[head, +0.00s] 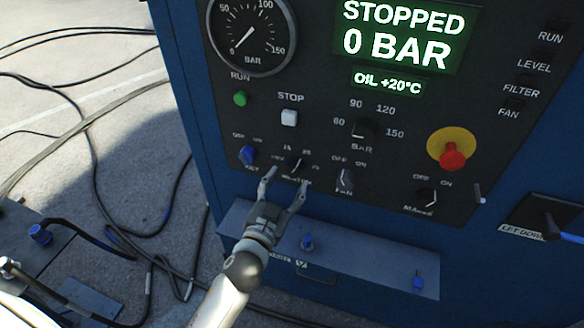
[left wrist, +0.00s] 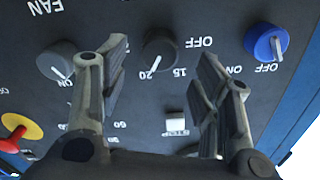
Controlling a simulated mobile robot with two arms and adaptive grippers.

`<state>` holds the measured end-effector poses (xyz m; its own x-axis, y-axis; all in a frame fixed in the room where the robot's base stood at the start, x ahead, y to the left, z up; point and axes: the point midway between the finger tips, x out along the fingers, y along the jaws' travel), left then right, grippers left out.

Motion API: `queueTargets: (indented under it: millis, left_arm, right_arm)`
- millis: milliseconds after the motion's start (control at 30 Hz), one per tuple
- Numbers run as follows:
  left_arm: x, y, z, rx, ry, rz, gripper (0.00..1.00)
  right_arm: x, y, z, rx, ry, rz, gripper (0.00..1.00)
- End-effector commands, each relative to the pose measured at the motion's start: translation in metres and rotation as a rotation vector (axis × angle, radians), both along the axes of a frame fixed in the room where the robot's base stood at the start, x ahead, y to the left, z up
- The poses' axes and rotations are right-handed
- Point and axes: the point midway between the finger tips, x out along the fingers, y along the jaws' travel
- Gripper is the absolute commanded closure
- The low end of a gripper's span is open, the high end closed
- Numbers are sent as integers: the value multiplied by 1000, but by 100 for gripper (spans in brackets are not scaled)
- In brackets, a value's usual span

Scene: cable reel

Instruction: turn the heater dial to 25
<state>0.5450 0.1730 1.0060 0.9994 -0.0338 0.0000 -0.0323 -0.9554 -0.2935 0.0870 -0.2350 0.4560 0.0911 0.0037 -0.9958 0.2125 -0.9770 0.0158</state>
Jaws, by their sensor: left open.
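The heater dial (head: 294,164) is a small black knob in the lower row of the control panel, between the blue key switch and the fan knob. In the left wrist view the dial (left wrist: 159,50) shows upside down with marks OFF, 15 and 20; its white line points at about 20. The 25 mark is not visible there. My left gripper (head: 286,183) is open and empty, its fingers pointing at the panel just below the dial. In the wrist view the fingers (left wrist: 165,75) stand on either side of the dial, apart from it. My right gripper is not in view.
The blue key switch (head: 248,155) and the fan knob (head: 344,180) sit close on either side. A white stop button (head: 289,118) is above. A red emergency button (head: 453,156) is farther right. A blue ledge (head: 370,268) juts out below the panel. Cables (head: 95,175) lie on the ground.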

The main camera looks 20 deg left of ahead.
Motion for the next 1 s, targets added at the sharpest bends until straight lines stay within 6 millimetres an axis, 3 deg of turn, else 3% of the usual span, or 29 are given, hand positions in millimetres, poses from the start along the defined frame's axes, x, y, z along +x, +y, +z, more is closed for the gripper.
queueTargets:
  millis: [100, 300, 700, 1000]
  left_arm:
    - [21, -1, 3, 0, -2, -1, 42]
    - [44, -2, 1, 0, -1, 0, 42]
    - [51, -2, 0, 0, 0, 0, 42]
    - [51, -2, 0, 0, 0, 0, 78]
  right_arm:
    - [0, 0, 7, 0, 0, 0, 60]
    - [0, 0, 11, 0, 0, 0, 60]
    - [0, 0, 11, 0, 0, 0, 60]
    - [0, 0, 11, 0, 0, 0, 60]
